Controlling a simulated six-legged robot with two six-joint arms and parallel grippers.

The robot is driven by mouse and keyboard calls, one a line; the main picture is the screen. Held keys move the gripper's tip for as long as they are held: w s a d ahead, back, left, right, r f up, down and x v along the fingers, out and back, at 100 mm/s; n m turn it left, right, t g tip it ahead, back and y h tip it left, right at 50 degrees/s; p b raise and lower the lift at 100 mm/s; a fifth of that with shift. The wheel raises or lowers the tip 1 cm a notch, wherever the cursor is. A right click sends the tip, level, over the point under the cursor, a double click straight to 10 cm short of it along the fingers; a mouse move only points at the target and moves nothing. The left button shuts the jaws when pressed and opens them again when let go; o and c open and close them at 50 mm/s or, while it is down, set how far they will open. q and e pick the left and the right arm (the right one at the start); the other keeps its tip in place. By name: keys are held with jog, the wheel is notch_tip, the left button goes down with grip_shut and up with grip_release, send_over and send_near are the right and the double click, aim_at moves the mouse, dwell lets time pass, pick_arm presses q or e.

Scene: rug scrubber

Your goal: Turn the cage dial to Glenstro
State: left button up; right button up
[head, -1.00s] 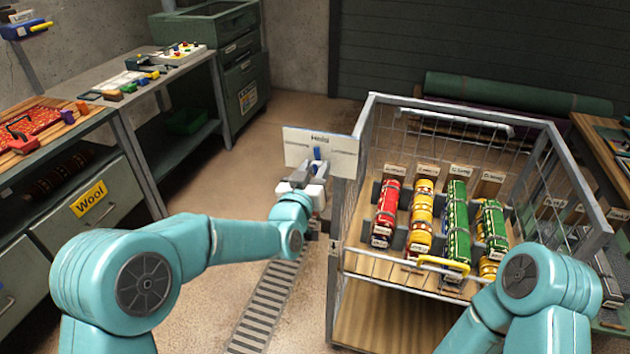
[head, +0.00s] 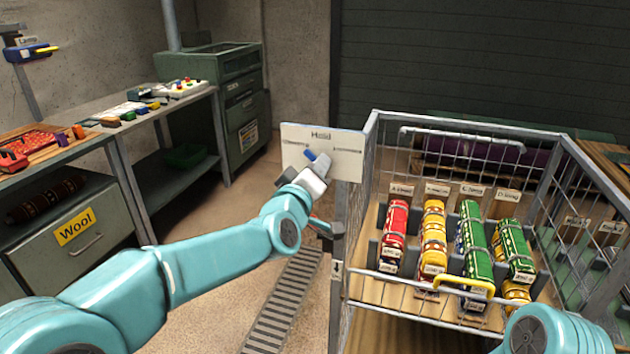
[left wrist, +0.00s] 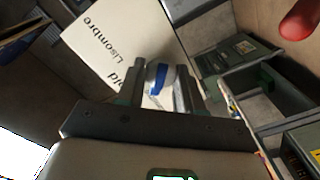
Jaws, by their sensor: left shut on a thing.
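The cage dial sits on a white label board (head: 345,152) at the left front corner of the wire cage (head: 372,112). Its blue pointer (head: 310,156) tilts to the upper left, off the word at the board's top, which looks like "Hold". My left gripper (head: 308,172) is shut on the dial, its fingers either side of the knob. In the left wrist view the blue-marked dial (left wrist: 158,76) sits between the fingers, and the board (left wrist: 112,38) reads "Lisombre". "Glenstro" is not legible. My right arm enters at the lower right; its gripper is out of view.
The cage holds red, yellow and green rolls (head: 472,235) in labelled slots, with a yellow handle (head: 464,286) in front. A workbench with a "Wool" drawer (head: 75,228) stands left. A floor grate (head: 285,300) lies in the open floor between.

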dwell(0.5)
pick_arm(q)
jog(key=o, duration=1)
jog(key=shift+a, duration=0.1)
jog(key=b+v, duration=0.3)
jog(key=v, duration=1.3)
jog(key=shift+s, duration=0.2)
jog(key=shift+r, duration=0.1)
